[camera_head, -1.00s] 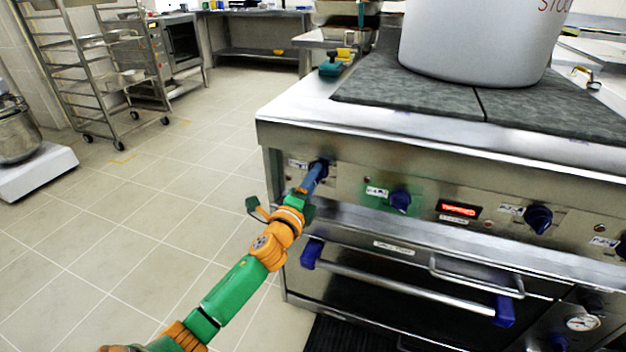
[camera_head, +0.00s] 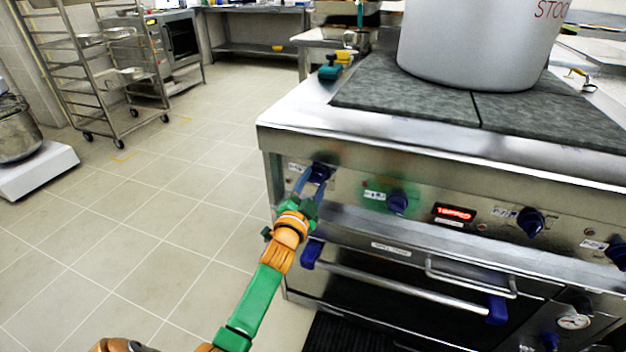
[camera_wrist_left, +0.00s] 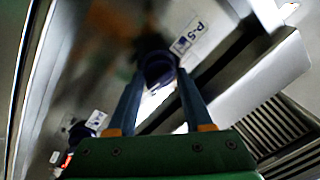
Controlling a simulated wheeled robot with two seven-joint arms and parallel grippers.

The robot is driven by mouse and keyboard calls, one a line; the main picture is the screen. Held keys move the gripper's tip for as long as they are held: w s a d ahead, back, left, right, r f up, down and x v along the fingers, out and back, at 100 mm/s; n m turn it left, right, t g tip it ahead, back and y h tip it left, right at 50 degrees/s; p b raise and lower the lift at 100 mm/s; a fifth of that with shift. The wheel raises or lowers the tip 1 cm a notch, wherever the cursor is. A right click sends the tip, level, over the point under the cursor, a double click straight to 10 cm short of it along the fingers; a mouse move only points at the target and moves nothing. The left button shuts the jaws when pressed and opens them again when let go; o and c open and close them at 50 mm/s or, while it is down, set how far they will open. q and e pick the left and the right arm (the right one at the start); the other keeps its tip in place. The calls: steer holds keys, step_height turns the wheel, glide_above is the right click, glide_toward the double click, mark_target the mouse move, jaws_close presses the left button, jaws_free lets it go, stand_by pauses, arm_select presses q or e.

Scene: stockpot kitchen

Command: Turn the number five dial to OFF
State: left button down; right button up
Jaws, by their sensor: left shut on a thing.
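The number five dial (camera_head: 320,172) is the dark blue knob at the far left of the stove's front panel. In the left wrist view the dial (camera_wrist_left: 158,68) sits between the fingertips, with a white label (camera_wrist_left: 188,38) beside it that seems to read P-5. My left gripper (camera_head: 312,178) is shut on this dial, one blue finger on each side. The fingers also show in the left wrist view (camera_wrist_left: 160,84). The dial's pointer and its OFF mark cannot be made out. My right gripper is not in view.
More blue dials (camera_head: 397,202) sit to the right, with a red lit display (camera_head: 455,213) between. An oven handle (camera_head: 400,289) juts out below the panel. A large stockpot (camera_head: 475,50) stands on the stove top (camera_head: 400,92).

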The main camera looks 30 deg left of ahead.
arm_select(q)
steer(key=n+p, duration=0.2)
steer(key=n, duration=0.2)
steer(key=shift+r, duration=0.1)
steer(key=n+p, duration=0.1)
steer(key=n, duration=0.2)
steer(key=shift+n+p, duration=0.3)
steer(key=shift+p, duration=0.1)
steer(key=n+p, duration=0.1)
steer(key=n, duration=0.1)
steer(key=shift+n+g, duration=0.3)
steer(key=shift+n, duration=0.1)
steer(key=n+p, duration=0.2)
steer(key=n, duration=0.2)
steer(key=shift+n, duration=0.3)
steer(key=n+p, duration=0.1)
steer(key=n, duration=0.2)
steer(key=shift+a+g, duration=0.1)
steer(key=shift+g, duration=0.2)
steer(key=shift+n, duration=1.3)
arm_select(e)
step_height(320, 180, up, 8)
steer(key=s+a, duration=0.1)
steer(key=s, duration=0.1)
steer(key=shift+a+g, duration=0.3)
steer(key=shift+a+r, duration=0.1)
arm_select(q)
steer(key=shift+c, duration=1.6)
jaws_free()
